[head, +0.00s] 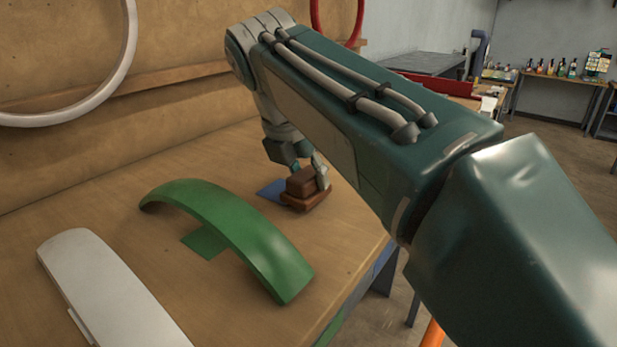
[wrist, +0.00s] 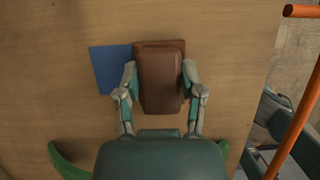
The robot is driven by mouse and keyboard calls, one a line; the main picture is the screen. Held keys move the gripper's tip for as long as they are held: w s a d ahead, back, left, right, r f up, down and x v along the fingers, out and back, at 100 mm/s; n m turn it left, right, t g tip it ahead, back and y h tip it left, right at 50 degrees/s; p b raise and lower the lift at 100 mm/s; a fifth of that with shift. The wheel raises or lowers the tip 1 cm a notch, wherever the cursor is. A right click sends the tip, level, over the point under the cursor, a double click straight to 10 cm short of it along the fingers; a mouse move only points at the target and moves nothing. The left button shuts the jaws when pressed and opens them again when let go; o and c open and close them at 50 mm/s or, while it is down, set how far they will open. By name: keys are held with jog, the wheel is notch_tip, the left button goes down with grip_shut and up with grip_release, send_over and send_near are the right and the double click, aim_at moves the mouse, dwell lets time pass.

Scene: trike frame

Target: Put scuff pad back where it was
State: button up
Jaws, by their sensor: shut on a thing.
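The scuff pad looks like a brown block with a wider base (head: 304,184). It is at the table's right side in the head view, and in the middle of the wrist view (wrist: 161,82). My gripper (head: 305,178) has its two fingers on either side of the brown block, shut on it, and the fingers also show in the wrist view (wrist: 161,85). A blue square (head: 272,190) lies flat on the table beside the block, to its left, partly hidden in the head view. I cannot tell whether the block touches the table.
A green curved fender (head: 235,228) stands on the wooden table (head: 120,205), with a green square (head: 205,242) under it. A white fender (head: 100,285) lies at the left front. An orange bar (wrist: 295,125) shows at the right of the wrist view, off the table.

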jog(key=shift+a+f, duration=0.15)
jog(key=shift+f, duration=0.3)
jog(key=o, duration=1.1)
jog(key=v, duration=1.2)
